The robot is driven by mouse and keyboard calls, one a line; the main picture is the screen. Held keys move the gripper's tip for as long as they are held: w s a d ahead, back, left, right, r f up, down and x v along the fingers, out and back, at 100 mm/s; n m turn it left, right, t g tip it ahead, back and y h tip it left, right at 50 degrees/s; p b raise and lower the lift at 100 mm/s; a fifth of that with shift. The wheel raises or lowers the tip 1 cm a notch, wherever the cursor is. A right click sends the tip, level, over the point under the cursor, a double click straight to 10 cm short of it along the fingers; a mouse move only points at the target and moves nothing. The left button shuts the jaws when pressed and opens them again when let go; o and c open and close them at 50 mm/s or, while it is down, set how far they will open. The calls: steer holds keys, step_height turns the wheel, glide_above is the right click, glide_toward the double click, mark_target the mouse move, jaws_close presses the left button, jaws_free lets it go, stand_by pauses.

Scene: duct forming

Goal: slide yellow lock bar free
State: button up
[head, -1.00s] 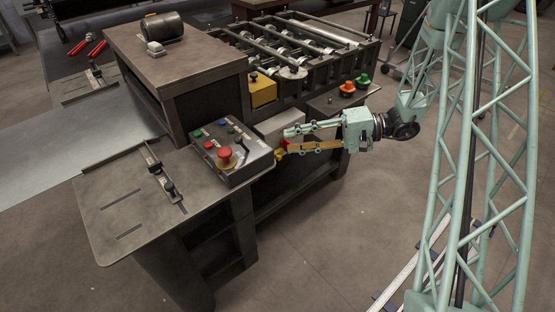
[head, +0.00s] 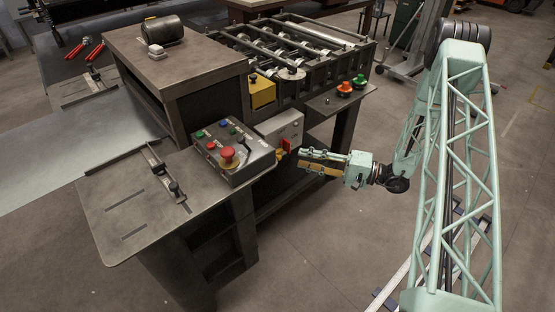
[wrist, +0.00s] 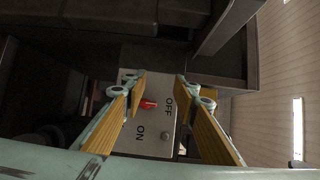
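My gripper (head: 301,160) is just right of a light grey switch box (head: 283,130) under the machine's front. In the wrist view my gripper (wrist: 159,82) is open, its two yellow-padded fingers apart with nothing held between them. Beyond them is the box face (wrist: 155,120), marked ON and OFF, with a red handle (wrist: 149,104) and a round knob (wrist: 165,136). In the head view the red handle (head: 287,144) shows left of the fingertips. A small yellow piece (head: 279,154) sits beside it at the box's lower edge; I cannot tell whether it is the lock bar.
A control box (head: 233,152) with a red mushroom button stands on the table (head: 125,205). A yellow housing (head: 262,92) is above the switch box. Red and green buttons (head: 352,84) sit on a side shelf.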

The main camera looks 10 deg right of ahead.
mark_target(280, 159)
step_height(280, 159, down, 6)
steer(key=d+m+t+h, duration=0.1)
steer(key=d+t, duration=0.1)
steer(key=shift+d, duration=0.25)
steer(key=shift+w+a, duration=0.2)
steer(key=shift+b+x, duration=0.95)
steer(key=shift+x, duration=5.7)
steer(key=shift+w+d, duration=0.1)
steer(key=shift+w, duration=0.1)
steer(key=shift+c, duration=0.8)
jaws_close()
